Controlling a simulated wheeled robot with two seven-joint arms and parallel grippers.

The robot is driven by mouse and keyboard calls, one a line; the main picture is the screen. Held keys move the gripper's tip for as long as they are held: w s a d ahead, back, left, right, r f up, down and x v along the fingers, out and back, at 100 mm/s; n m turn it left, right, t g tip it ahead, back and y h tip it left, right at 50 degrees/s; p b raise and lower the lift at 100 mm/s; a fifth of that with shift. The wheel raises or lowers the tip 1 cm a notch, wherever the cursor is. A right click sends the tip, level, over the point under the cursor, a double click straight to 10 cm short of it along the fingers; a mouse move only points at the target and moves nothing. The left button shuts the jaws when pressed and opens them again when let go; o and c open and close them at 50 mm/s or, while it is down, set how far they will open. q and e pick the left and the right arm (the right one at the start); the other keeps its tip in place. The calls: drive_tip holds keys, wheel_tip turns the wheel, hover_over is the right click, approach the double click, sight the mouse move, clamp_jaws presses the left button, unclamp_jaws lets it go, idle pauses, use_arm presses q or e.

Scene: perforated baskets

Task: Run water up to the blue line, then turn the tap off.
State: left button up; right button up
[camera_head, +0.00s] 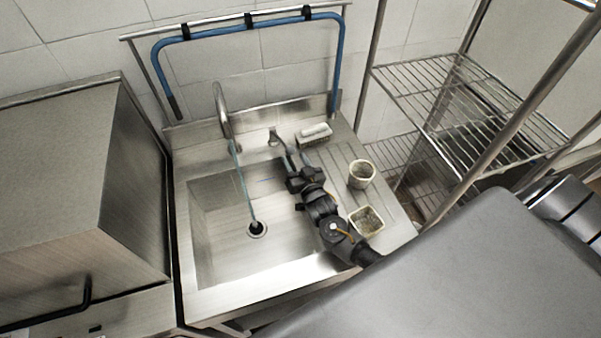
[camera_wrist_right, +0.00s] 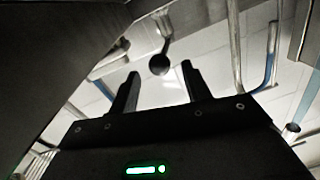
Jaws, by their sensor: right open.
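The steel sink (camera_head: 188,240) has a curved spout (camera_head: 221,108), and a thin stream of water (camera_head: 243,178) runs from it towards the dark drain (camera_head: 257,229). I cannot make out a water level in the basin. The tap lever (camera_head: 273,137) stands right of the spout. My right gripper (camera_head: 293,153) is open, just in front of the lever and apart from it. In the right wrist view a dark round knob (camera_wrist_right: 159,64) shows beyond and between the open fingers (camera_wrist_right: 160,85). A blue line cannot be made out clearly; my right arm hides part of the basin wall. My left gripper is not in view.
A brush (camera_head: 315,133) lies behind the drainboard, with a cup (camera_head: 361,174) and a square container (camera_head: 367,219) on it. A blue hose (camera_head: 255,27) hangs on the back rail. A steel cabinet (camera_head: 60,190) stands left, a wire rack (camera_head: 440,85) right.

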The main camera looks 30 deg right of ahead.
drive_tip(key=s+b, duration=0.1)
drive_tip(key=s, duration=0.5)
drive_tip(key=shift+a, duration=0.3)
